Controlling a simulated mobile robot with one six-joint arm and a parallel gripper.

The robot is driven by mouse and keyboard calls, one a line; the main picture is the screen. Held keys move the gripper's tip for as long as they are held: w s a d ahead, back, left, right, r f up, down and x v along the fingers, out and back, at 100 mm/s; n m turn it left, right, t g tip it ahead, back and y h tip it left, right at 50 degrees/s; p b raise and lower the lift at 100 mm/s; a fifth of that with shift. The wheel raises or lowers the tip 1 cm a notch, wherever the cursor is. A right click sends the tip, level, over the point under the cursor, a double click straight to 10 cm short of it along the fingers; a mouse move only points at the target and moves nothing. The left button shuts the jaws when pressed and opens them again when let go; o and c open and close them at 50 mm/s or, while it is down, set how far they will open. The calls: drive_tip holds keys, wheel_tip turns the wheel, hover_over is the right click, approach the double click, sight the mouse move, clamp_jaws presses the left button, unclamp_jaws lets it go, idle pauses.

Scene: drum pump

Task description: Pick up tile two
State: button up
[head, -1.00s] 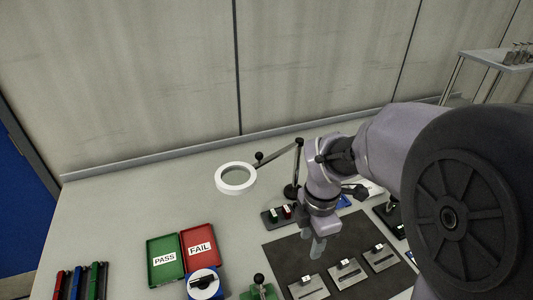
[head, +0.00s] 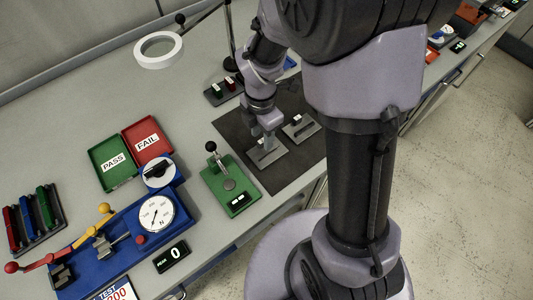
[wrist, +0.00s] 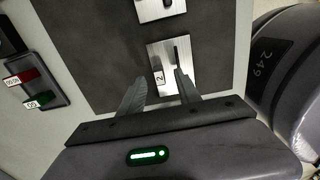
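My gripper (wrist: 160,80) is open, its two fingers apart in the wrist view. Between and just beyond the fingertips lies a light metal tile (wrist: 158,62) with a white label that looks like a 2 and a dark slot. The right finger overlaps the tile's edge, and I cannot tell whether it touches. In the head view my gripper (head: 267,134) is over the left visible tile (head: 266,157) and partly covers it. A second tile (head: 300,130) lies to its right, its label too small to read. Part of another tile (wrist: 160,9) shows at the top of the wrist view.
The tiles lie on a dark mat (head: 240,135). A green fixture with a lever (head: 229,185) stands just left of the mat. A rack with red and green pieces (head: 222,92) is behind it. A ring magnifier (head: 158,50) and the PASS and FAIL trays are further left.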

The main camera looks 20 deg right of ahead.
wheel_tip(320, 180, down, 2)
drive_tip(key=shift+r, duration=0.2)
clamp_jaws()
idle(1.2)
